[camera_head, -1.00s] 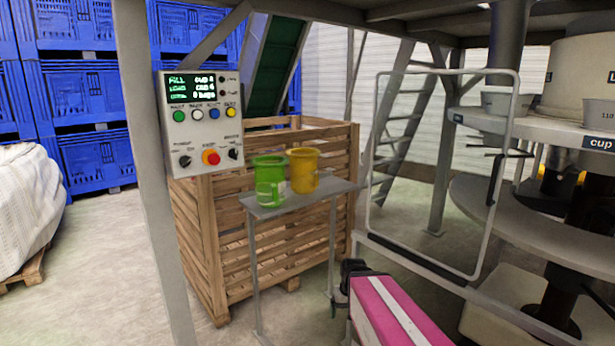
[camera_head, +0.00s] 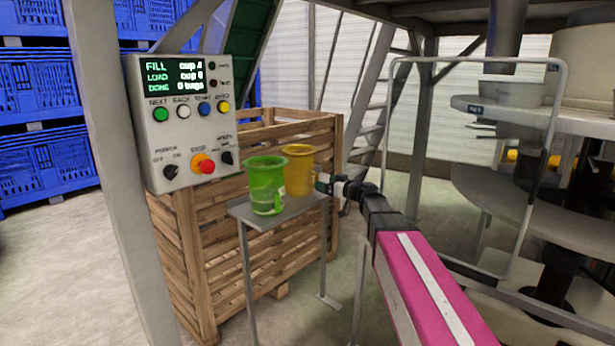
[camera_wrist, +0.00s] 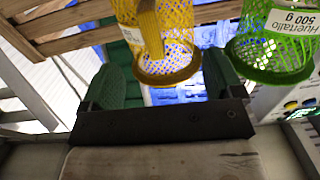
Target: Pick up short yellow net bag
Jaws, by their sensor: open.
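The yellow net bag (camera_head: 299,172) stands upright with a wide rim on a small grey stand (camera_head: 265,222), to the right of the green net bag (camera_head: 265,187). My gripper (camera_head: 323,184) is close at the right side of the yellow bag, about level with its middle. In the wrist view my gripper (camera_wrist: 164,80) is open, with dark green finger pads far apart. There the rim of the yellow bag (camera_wrist: 180,35) shows between the fingers; I cannot tell how deep it is between them. The green bag (camera_wrist: 270,48) is beside the right finger.
A slatted wooden crate (camera_head: 240,270) stands behind the stand. A control box (camera_head: 185,120) on a grey post is to the left. A clear framed guard panel (camera_head: 470,170) and round machine tables (camera_head: 500,195) are to the right. Blue crates (camera_head: 45,150) are at the back left.

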